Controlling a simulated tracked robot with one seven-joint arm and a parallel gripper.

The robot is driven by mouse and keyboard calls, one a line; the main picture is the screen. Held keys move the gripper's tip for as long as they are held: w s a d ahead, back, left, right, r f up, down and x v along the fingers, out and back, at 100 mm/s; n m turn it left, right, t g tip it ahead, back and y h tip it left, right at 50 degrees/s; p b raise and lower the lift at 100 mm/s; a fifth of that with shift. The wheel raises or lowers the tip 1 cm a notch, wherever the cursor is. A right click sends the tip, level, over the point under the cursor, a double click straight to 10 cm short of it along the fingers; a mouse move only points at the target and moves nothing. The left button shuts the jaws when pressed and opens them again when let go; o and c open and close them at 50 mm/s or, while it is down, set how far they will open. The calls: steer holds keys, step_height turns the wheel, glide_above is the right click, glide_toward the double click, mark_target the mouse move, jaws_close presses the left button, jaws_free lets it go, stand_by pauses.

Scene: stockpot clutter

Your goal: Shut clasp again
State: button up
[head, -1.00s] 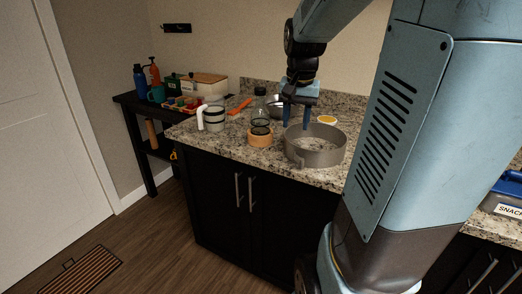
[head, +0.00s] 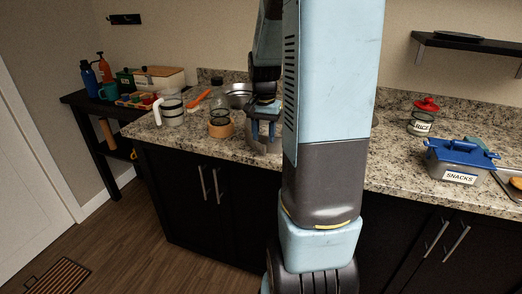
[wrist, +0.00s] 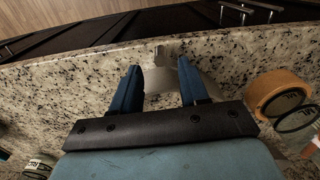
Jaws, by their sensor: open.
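A grey round pan (head: 262,145) stands near the counter's front edge in the head view, largely hidden behind my gripper and arm. My gripper (head: 263,131) points down at the pan with its two blue fingers apart. In the wrist view my gripper (wrist: 160,84) is open, and a pale grey wall of the pan (wrist: 157,80) shows between the fingers. A small grey piece, seemingly the clasp (wrist: 166,50), sticks out just beyond the fingertips towards the counter edge. Whether the clasp is open or shut I cannot tell. I see no firm grip on anything.
A blue-lidded SNACKS box (head: 460,160) and a RICE jar (head: 421,122) are at the right.

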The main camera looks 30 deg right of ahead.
mark_target(264, 157)
steer(key=shift+f, duration=3)
steer(key=shift+c, duration=0.2)
jaws_close()
